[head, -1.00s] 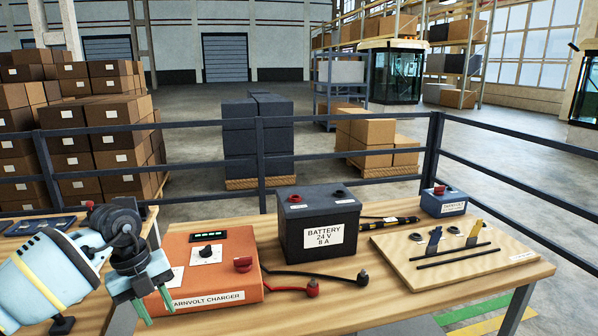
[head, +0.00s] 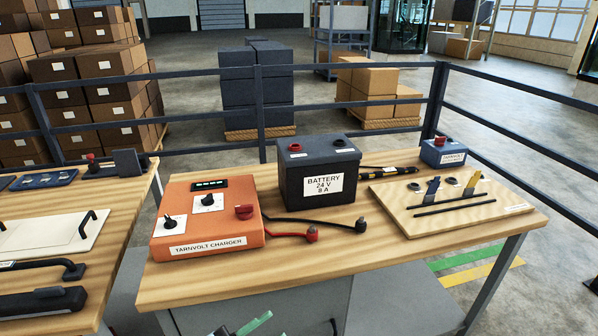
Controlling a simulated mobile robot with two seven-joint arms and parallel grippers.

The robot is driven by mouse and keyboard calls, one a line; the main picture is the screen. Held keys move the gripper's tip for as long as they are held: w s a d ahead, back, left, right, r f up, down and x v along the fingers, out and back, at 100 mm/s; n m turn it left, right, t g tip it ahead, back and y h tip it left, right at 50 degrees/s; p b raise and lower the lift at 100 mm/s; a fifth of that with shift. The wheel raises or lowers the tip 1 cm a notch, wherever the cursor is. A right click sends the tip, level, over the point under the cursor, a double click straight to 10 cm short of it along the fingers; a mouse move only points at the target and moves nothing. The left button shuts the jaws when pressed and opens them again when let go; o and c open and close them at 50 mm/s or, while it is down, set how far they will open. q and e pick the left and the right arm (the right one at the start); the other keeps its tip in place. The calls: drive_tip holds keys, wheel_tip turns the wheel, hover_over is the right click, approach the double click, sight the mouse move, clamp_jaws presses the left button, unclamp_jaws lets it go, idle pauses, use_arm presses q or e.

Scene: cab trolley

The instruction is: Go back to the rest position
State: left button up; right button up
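One of my grippers (head: 265,327), which I take to be the left, shows only at the bottom edge, below the front of the workbench (head: 420,275). Its green fingertips appear apart, with nothing seen between them; the rest is cut off by the frame. My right gripper is not in view. On the bench stand the orange charger (head: 215,222) and the black battery (head: 318,185). A red and a black cable clamp (head: 312,235) lie on the wood in front of the battery.
A board with tools (head: 455,205) and a small blue box (head: 443,152) are at the bench's right. A second table (head: 115,215) at left holds a white panel (head: 55,232) and black handles. A dark railing (head: 420,100) runs behind, with boxes beyond.

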use_arm(q)
drive_tip(key=s+a+f+n+g+y, duration=0.1)
drive_tip(key=s+a+f+n+y, duration=0.6)
drive_tip(key=s+f, duration=0.4)
drive_tip(key=s+a+f+n+g+y, duration=0.1)
drive_tip(key=s+a+f+n+y, duration=0.6)
drive_tip(key=s+f, duration=0.4)
drive_tip(key=shift+s+f+n+g+y, duration=0.15)
drive_tip(key=shift+s+n+g+y, duration=0.3)
drive_tip(key=shift+s+n, duration=0.6)
drive_tip(key=shift+w, duration=0.1)
